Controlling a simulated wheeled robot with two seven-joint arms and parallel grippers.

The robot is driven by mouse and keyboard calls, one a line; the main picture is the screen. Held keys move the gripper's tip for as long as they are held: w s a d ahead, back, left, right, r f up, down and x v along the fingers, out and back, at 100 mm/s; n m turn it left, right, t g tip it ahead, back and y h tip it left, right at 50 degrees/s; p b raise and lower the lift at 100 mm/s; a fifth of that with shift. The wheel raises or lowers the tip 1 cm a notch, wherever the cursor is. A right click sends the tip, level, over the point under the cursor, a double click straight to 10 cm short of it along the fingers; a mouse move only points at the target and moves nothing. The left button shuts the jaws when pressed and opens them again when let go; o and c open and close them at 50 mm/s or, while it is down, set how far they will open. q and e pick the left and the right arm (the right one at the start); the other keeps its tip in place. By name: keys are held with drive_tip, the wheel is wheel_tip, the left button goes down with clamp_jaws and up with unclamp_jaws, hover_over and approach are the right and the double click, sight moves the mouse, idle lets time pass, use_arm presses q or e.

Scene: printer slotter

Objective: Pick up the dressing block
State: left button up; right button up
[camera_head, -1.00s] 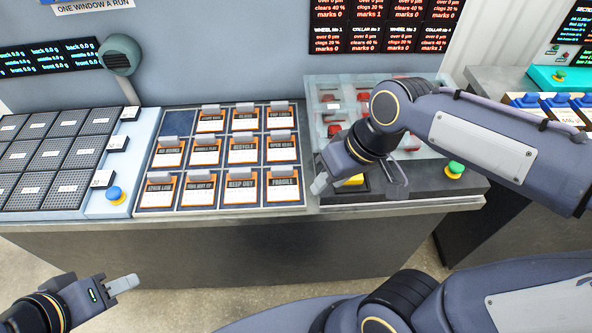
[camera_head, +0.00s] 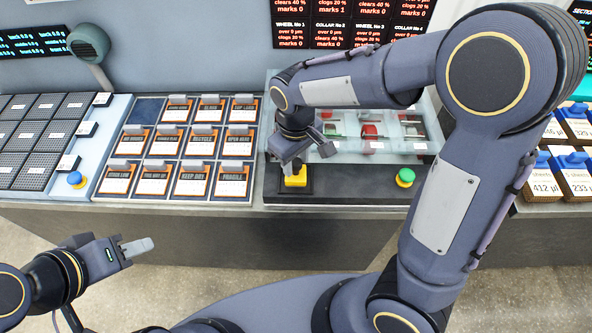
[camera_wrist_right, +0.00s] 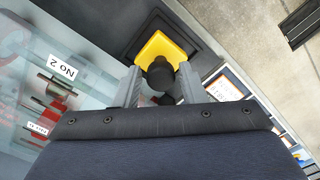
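The dressing block appears to be a yellow block (camera_head: 295,181) with a black knob on top, sitting in a dark square recess near the front edge of the bench. My right gripper (camera_head: 304,163) is just above it, pointing down. In the right wrist view, my open right fingers (camera_wrist_right: 160,85) sit on either side of the black knob (camera_wrist_right: 160,72), with the yellow block (camera_wrist_right: 160,46) beyond. I cannot tell if the fingers touch the knob. My left gripper (camera_head: 138,248) is empty at the lower left, away from the bench; its opening is unclear.
A green button (camera_head: 405,177) stands right of the block. A clear-covered tray (camera_head: 350,150) with red and green parts lies behind. A rack of labelled cards (camera_head: 185,155) is to the left, with a blue button (camera_head: 75,179) beyond it. Floor shows in front.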

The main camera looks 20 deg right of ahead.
drive_tip(key=shift+f, duration=0.65)
clamp_jaws()
